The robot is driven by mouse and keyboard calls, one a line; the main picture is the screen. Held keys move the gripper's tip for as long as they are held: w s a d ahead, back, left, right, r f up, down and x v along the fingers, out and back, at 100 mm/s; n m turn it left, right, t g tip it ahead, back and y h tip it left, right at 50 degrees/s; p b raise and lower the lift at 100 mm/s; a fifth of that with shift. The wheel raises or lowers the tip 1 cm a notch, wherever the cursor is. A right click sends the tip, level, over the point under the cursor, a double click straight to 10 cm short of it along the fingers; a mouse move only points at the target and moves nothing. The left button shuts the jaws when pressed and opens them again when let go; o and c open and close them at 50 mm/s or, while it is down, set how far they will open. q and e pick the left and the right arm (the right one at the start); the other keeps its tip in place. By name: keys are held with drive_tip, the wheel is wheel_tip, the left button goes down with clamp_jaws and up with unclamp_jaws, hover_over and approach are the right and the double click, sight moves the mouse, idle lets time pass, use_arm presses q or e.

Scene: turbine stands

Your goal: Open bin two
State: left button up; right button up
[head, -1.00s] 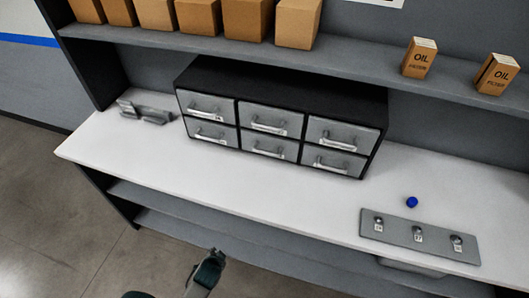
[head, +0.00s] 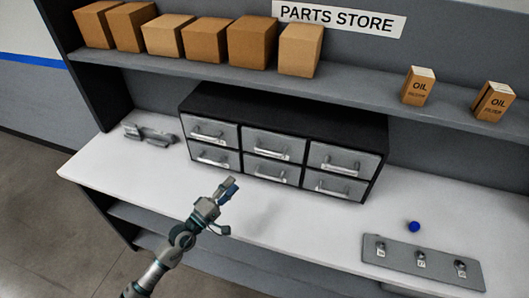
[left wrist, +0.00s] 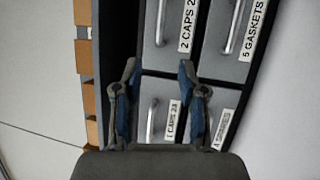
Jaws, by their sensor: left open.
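Bin two (head: 272,145) is the top middle drawer of a dark cabinet with grey drawer fronts. It is shut, with a bar handle. In the left wrist view bin two (left wrist: 173,58) is at the top, its label starting "2 CAPS", its handle (left wrist: 162,20) partly cut off by the frame edge. My left gripper (head: 226,205) is open and empty, in front of the cabinet's lower left part and apart from it. In the left wrist view its fingers (left wrist: 160,80) frame the front of bin one (left wrist: 162,108). My right gripper is not in view.
The other drawers are shut, including bin five (left wrist: 228,62). A shelf with brown boxes (head: 253,42) and oil filter boxes (head: 418,87) overhangs the cabinet. A grey panel with knobs (head: 400,255) and a blue ball (head: 414,227) are at right. A grey bracket (head: 150,136) stands left.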

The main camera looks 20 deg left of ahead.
use_arm(q)
drive_tip(key=m+p, duration=0.1)
drive_tip(key=p, duration=0.1)
approach(269, 152)
drive_tip(key=x, duration=0.6)
drive_tip(key=a+f+p+x, duration=0.1)
drive_tip(key=x, duration=0.2)
drive_tip(key=shift+w+d+r, duration=0.1)
drive_tip(key=shift+w, duration=0.5)
drive_tip(key=shift+w+d+r, duration=0.1)
drive_tip(key=shift+w+d, duration=0.1)
drive_tip(key=shift+d, duration=0.6)
drive_tip(key=shift+s, duration=0.1)
drive_tip(key=c, duration=0.8)
drive_tip(key=shift+a, duration=0.3)
clamp_jaws()
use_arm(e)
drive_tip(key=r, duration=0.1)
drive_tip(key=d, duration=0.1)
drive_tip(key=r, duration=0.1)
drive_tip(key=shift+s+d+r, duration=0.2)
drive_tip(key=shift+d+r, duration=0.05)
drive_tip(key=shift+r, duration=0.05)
